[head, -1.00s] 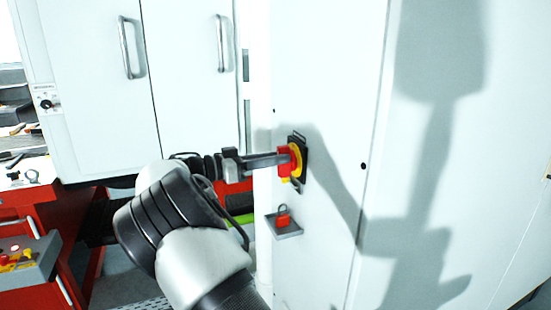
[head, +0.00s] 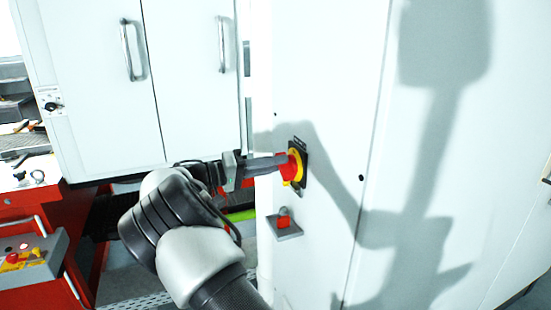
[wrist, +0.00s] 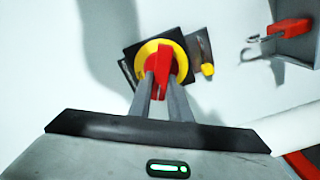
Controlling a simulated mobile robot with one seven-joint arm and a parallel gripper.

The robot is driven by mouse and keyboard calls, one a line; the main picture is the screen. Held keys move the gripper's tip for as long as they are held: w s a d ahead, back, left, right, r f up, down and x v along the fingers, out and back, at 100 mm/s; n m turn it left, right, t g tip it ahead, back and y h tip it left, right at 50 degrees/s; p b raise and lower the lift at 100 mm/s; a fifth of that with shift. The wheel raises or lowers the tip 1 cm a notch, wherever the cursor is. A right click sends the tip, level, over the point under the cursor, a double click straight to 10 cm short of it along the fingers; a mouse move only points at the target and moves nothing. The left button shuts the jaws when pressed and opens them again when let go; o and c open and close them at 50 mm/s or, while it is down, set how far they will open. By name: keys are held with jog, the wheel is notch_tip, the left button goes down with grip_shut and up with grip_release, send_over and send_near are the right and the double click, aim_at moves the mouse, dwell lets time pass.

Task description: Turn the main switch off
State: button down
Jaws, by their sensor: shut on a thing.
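The main switch is a red handle on a yellow disc (head: 289,172) with a black backplate, on the white cabinet front in the head view. In the wrist view its red handle (wrist: 163,68) sits between my fingertips, in front of the yellow ring (wrist: 180,58) and the black plate. My gripper (head: 283,163) reaches the switch from the left and is shut on the red handle. In the wrist view the handle stands nearly upright in the picture. The handle's lower part is partly hidden by the fingers (wrist: 160,88).
A red padlock (head: 284,219) sits on a small grey shelf (head: 290,234) below the switch; it also shows in the wrist view (wrist: 288,28). White cabinet doors with handles (head: 132,50) stand at the left. A red bench with a button box (head: 30,262) is at lower left.

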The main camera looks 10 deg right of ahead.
jog(key=n+p, duration=0.1)
jog(key=n, duration=0.1)
jog(key=n+p, duration=0.2)
jog(key=n, duration=0.1)
jog(key=shift+w+f+n, duration=0.1)
jog(key=shift+f+n, duration=0.15)
jog(key=shift+n, duration=0.05)
jog(key=shift+f, duration=0.1)
dwell(0.4)
jog(key=c, duration=1.6)
grip_release()
jog(key=shift+c, duration=0.2)
jog(key=s+a, duration=0.1)
jog(key=a, duration=0.7)
jog(key=s+a, duration=0.2)
jog(key=a, duration=0.7)
jog(key=shift+s, duration=0.25)
